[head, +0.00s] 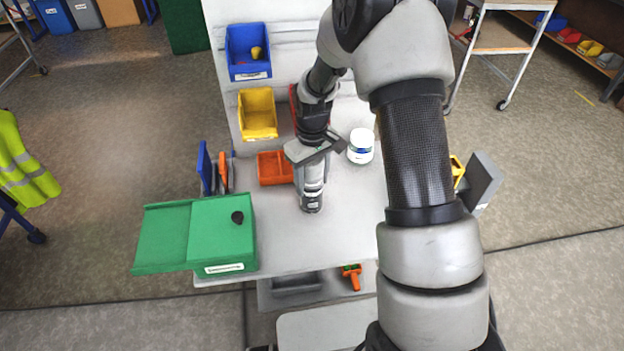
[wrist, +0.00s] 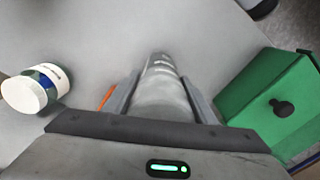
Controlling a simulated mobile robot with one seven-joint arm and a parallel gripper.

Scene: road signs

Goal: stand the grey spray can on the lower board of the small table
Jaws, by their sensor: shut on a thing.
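The grey spray can (head: 312,190) is in my gripper (head: 314,160) over the top of the small table (head: 345,230). In the wrist view the can (wrist: 162,92) lies between the two fingers of my gripper (wrist: 163,98), which are shut on it. In the head view its lower end points down the picture; whether it touches the tabletop I cannot tell. The lower board (head: 328,291) shows below the front edge of the tabletop, partly hidden by that edge.
A dark grey tray (head: 297,283) and an orange tool (head: 353,277) are on the lower board. A white jar (head: 361,147), an orange bin (head: 273,168) and a green box (head: 222,235) with a black knob are on the tabletop. Its front middle is clear.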

